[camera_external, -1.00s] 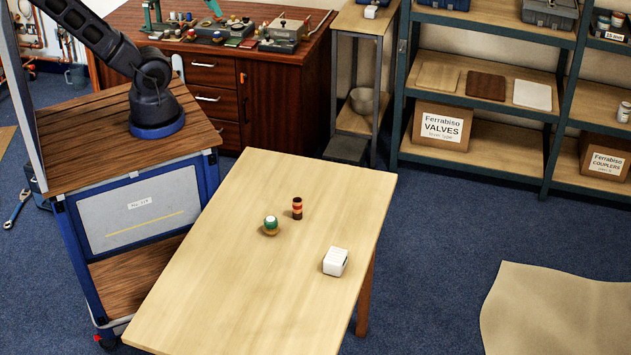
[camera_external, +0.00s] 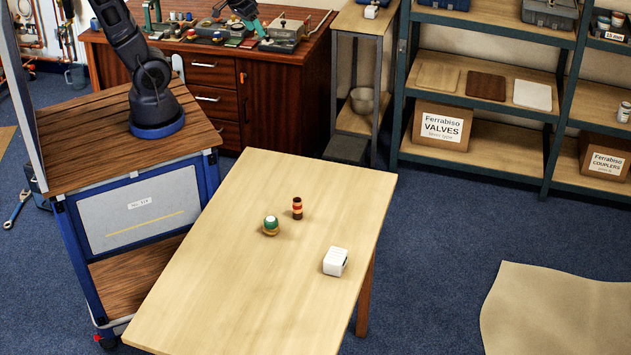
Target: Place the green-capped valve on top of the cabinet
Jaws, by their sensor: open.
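The green-capped valve (camera_external: 270,223) appears to be the small rounded green piece with a pale top and a brownish base, standing on the light wooden table (camera_external: 210,280). The dark red wooden cabinet (camera_external: 285,95) with drawers stands behind, its top (camera_external: 312,42) partly covered with small items. My gripper (camera_external: 258,28), with teal fingers, is at the top edge of the view over the cabinet top, far from the valve. It is open, and I see nothing held in it. Its upper part is out of frame.
Several coloured pieces and a grey device (camera_external: 285,36) crowd the cabinet top. Shelving (camera_external: 490,100) with labelled boxes stands right. Much of the table is bare.

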